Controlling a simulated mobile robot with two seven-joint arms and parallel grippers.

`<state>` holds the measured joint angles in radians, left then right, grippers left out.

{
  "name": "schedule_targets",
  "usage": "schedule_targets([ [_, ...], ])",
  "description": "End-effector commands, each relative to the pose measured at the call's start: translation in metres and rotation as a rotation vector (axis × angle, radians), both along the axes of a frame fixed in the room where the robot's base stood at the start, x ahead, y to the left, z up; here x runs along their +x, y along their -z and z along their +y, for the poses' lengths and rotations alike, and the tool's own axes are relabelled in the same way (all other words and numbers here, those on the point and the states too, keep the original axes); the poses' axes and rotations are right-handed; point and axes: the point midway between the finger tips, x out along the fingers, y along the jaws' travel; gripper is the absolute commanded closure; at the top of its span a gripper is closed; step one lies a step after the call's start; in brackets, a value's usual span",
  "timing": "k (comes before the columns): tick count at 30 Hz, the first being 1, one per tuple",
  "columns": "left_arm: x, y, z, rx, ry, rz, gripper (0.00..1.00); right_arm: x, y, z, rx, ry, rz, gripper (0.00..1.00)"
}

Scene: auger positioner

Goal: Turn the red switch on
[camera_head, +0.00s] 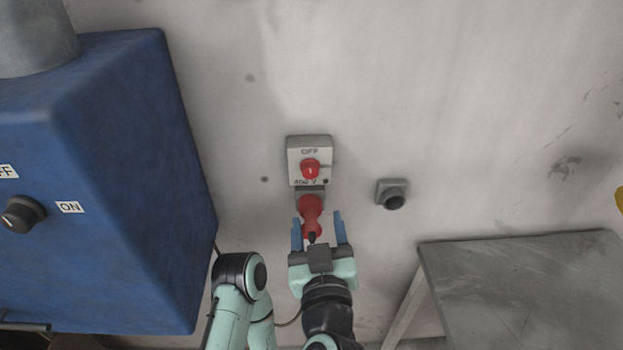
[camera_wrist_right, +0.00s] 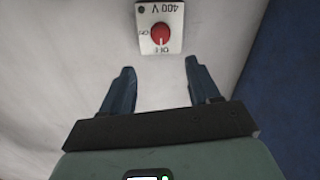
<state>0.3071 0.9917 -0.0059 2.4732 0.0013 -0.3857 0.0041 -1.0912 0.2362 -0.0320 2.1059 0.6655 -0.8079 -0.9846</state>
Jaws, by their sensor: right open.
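The red switch (camera_head: 310,169) is a round knob on a light grey wall box (camera_head: 296,146) with an OFF label above it. In the right wrist view the knob (camera_wrist_right: 160,34) shows upside down, with its white mark toward OFF and an ON label to the left. My right gripper (camera_head: 318,220) is open and empty, its blue fingers spread below the switch in the head view. In the right wrist view the fingertips (camera_wrist_right: 159,66) are apart, with the knob beyond the gap between them, not touched. My left gripper is not in view.
A red plug (camera_head: 311,207) sits in a socket just under the switch box, partly behind my right gripper. A small grey wall fitting (camera_head: 391,192) is to the right. A large blue cabinet (camera_head: 120,150) fills the left. A grey table (camera_head: 530,285) stands at lower right.

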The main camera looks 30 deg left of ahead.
Motion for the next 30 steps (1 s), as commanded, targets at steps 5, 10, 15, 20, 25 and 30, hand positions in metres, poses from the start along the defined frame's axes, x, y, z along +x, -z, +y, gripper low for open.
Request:
schedule_targets([
  [5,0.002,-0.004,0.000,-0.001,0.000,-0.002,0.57,0.015,-0.003,0.011,0.001,0.001,-0.005,0.39],
  [10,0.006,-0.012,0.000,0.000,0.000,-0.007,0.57,0.045,-0.003,0.031,0.000,0.002,-0.005,0.39],
  [15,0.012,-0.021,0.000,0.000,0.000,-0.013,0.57,0.075,-0.004,0.050,0.000,0.000,-0.005,0.39],
  [20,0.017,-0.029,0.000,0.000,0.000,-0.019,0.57,0.096,-0.004,0.064,0.000,0.000,-0.005,0.39],
  [25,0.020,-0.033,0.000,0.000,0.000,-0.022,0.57,0.107,-0.003,0.072,0.002,-0.002,-0.005,0.39],
  [30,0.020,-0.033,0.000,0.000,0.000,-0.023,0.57,0.109,-0.002,0.074,0.001,-0.001,-0.003,0.39],
])
